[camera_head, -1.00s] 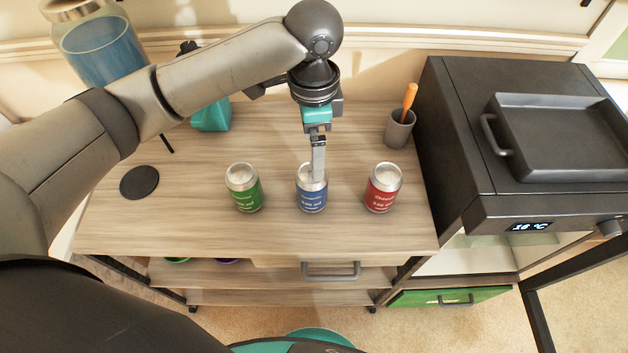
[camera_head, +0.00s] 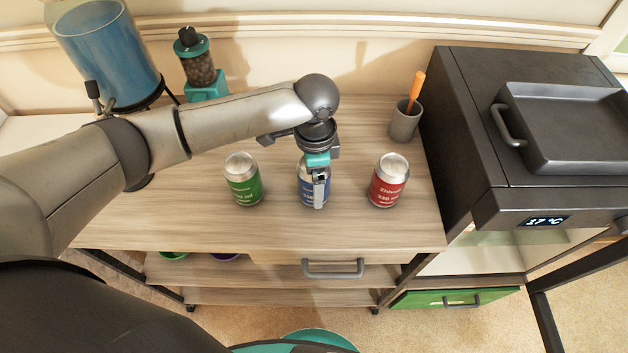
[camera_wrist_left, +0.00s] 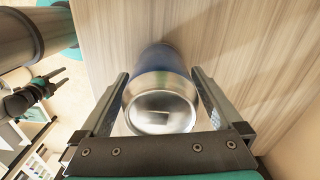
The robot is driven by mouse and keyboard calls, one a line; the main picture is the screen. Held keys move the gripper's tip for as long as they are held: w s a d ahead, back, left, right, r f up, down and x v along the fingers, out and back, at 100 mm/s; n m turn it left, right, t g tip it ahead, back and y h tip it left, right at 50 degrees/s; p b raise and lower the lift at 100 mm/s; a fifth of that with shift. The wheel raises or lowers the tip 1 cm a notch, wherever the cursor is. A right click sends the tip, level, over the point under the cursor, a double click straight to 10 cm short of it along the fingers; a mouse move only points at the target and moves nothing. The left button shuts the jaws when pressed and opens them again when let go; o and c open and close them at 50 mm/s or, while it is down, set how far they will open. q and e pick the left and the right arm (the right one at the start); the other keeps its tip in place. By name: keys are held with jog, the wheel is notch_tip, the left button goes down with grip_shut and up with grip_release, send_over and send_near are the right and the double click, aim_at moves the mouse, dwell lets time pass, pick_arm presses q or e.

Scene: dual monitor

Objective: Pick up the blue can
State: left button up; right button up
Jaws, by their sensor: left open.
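The blue can (camera_head: 305,187) stands upright on the wooden cabinet top, between the green can (camera_head: 243,182) and the red can (camera_head: 388,183). My left gripper (camera_head: 319,203) points down over it and partly covers it in the head view. In the left wrist view the blue can (camera_wrist_left: 160,98) sits between the two open fingers of my left gripper (camera_wrist_left: 160,88). Its silver lid faces the camera, and a narrow gap shows beside the fingers. My right gripper (camera_wrist_left: 62,79) shows small at the left of the wrist view, its fingers apart and empty.
A grey cup (camera_head: 405,122) with an orange-handled tool stands at the back right. A black oven (camera_head: 455,125) with a tray (camera_head: 565,130) on top borders the right side. A blue-filled jar (camera_head: 105,55) and a teal grinder (camera_head: 200,75) stand at the back left.

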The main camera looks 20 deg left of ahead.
pick_arm(q)
jog(key=shift+c, duration=0.3)
jog(key=shift+c, duration=0.7)
grip_shut()
